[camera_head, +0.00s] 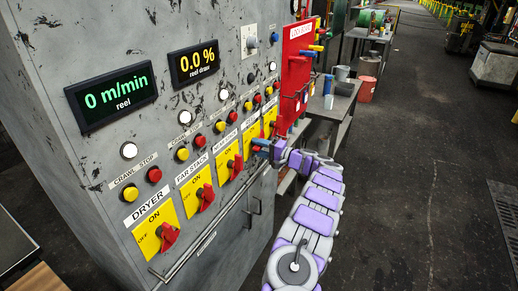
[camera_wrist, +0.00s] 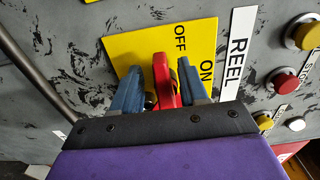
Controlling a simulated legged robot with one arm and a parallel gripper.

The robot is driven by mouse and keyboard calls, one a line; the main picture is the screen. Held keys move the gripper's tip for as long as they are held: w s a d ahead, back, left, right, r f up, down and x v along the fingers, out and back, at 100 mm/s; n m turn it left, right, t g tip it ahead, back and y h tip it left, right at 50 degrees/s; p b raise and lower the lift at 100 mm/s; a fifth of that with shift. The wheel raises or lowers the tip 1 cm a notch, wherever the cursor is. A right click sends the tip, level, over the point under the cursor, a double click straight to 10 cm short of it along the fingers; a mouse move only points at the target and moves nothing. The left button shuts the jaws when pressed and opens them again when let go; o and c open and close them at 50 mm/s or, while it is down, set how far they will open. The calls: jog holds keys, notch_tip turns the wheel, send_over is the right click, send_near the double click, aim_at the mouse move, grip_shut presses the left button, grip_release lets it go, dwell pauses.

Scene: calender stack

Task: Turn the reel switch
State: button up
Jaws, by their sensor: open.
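The reel switch (camera_wrist: 164,88) is a red handle on a yellow plate (camera_wrist: 133,45) marked OFF and ON, beside a white REEL label (camera_wrist: 238,50). My gripper (camera_wrist: 158,68) is open, with one blue finger on each side of the red handle. The lower part of the handle is hidden by my gripper in the wrist view.
The grey panel also bears the dryer switch (camera_head: 168,236), far stack switch (camera_head: 206,194) and near stack switch (camera_head: 236,165), with red and yellow buttons above. A metal rail (camera_head: 205,232) runs below. A red lockout board (camera_head: 297,75) and a bench (camera_head: 335,105) stand beyond.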

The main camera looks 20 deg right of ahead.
jog(key=p+v, duration=0.3)
jog(key=v, duration=1.4)
jog(key=shift+d, duration=0.25)
jog(key=shift+s+f, duration=0.15)
